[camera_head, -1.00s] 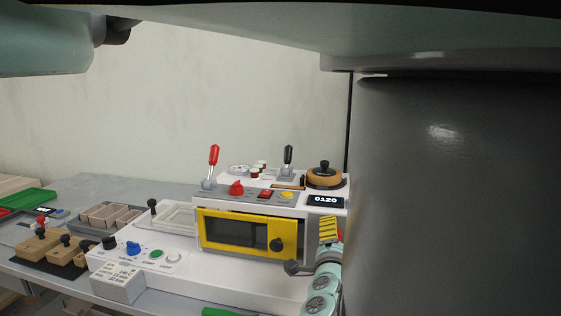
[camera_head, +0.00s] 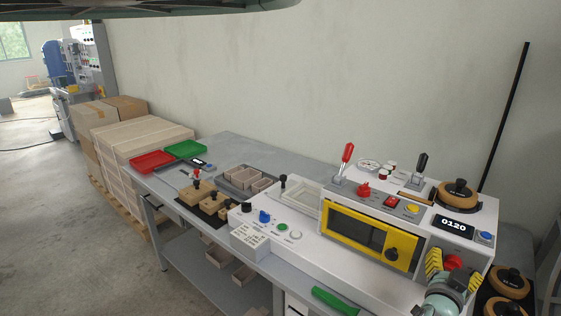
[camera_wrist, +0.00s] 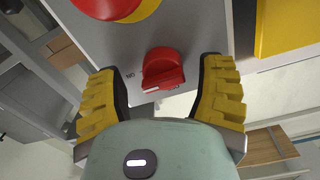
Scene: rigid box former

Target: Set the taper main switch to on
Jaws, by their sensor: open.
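A red rotary knob (camera_wrist: 163,70) shows in the wrist view on a grey panel (camera_wrist: 200,30) of the taper machine. An upside-down "ON" marking is at its left, and a white mark shows at the knob's lower left edge. My gripper (camera_wrist: 160,78) is open, with one yellow ribbed finger on each side of the knob and a gap visible on both sides. In the head view my gripper (camera_head: 455,277) is at the right front end of the white machine (camera_head: 310,245). A red part shows between its fingers there; I cannot tell which control it is.
A red mushroom button (camera_wrist: 105,5) on a yellow base is close above the knob in the wrist view. The head view shows a yellow-framed window (camera_head: 365,240), a red lever (camera_head: 346,155), a black lever (camera_head: 420,166) and a tape roll (camera_head: 456,196) on the machine.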

